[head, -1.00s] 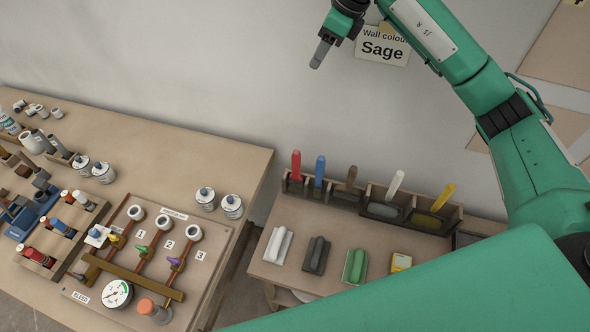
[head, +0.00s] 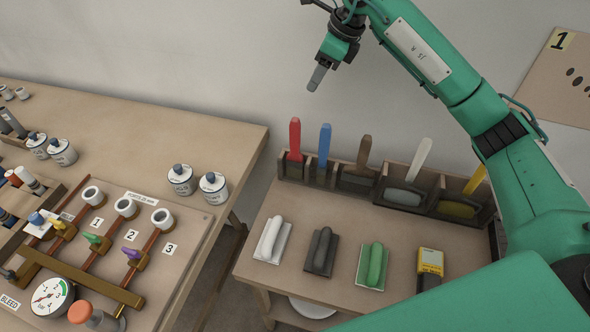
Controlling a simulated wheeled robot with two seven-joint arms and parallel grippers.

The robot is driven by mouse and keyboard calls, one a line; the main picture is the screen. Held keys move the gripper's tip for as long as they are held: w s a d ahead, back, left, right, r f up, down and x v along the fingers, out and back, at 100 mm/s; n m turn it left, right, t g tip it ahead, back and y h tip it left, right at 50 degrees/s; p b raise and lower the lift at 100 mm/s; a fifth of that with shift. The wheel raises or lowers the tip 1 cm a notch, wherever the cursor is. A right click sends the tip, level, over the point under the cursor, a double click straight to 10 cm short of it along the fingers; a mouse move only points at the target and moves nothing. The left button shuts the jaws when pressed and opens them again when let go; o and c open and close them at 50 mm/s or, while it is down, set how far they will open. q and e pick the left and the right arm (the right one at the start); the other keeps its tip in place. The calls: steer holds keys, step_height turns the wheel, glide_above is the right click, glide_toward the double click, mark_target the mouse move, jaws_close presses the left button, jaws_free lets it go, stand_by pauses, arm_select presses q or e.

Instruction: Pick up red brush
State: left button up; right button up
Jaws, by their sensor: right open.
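The red brush (head: 295,138) stands upright, handle up, in the leftmost slot of a wooden rack (head: 375,190) at the back of the right table. Its lower end is hidden in the slot. A blue-handled brush (head: 324,148) stands in the slot to its right. My right gripper (head: 317,79) is above the rack, higher in the picture than the red handle and slightly right of it. It points down, is apart from the brush and holds nothing. My left gripper is not in view.
Brown (head: 364,152), white (head: 419,160) and yellow-handled tools stand further right in the rack. White (head: 272,240), dark (head: 321,250) and green (head: 372,267) floats and a yellow device (head: 430,263) lie in front. A pipe board (head: 110,250) is on the left table.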

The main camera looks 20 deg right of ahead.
steer(key=b, duration=0.4)
glide_toward(290, 136)
steer(key=x, duration=0.6)
steer(key=w+p+x, duration=0.1)
steer(key=x, duration=0.2)
steer(key=shift+d+f, duration=0.1)
steer(key=shift+d, duration=0.2)
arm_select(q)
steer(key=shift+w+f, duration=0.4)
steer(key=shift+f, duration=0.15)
arm_select(e)
steer(key=shift+c, duration=0.3)
jaws_close()
